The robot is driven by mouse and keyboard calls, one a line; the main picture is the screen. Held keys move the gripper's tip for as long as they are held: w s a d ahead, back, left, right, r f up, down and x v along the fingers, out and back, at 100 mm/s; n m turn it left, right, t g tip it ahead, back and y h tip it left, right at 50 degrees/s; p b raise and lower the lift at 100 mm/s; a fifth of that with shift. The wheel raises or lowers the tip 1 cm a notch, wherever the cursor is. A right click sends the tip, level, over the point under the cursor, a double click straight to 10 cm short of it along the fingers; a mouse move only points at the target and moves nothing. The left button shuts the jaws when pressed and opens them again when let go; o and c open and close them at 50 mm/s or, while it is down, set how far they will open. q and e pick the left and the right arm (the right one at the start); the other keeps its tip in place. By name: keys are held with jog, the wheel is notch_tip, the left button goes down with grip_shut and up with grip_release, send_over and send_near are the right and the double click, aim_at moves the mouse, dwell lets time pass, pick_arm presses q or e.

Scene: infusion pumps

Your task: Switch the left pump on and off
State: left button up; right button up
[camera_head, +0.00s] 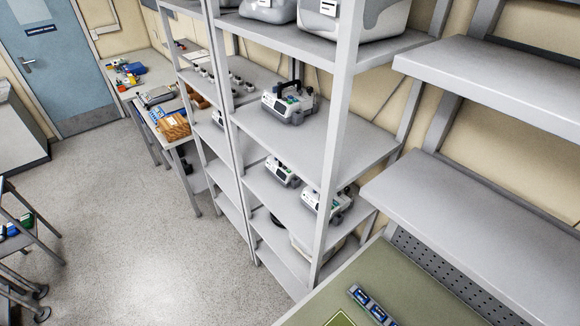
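Several white and grey pump-like devices stand on the grey metal shelf rack. One device with a dark handle (289,102) sits on the middle shelf. Below it, a left device (282,172) and a right device (322,203) stand side by side on a lower shelf, the right one partly hidden by the rack's upright. Their switches and screens are too small to read, and I cannot tell which one is the left pump. Neither of my grippers is in view.
A green-topped bench (400,271) with small blue items (370,304) is at the bottom right, below empty grey wall shelves (480,215). Larger grey devices (368,18) stand on the top rack shelf. Cluttered tables (143,75) line the back wall. The floor (130,210) at left centre is clear.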

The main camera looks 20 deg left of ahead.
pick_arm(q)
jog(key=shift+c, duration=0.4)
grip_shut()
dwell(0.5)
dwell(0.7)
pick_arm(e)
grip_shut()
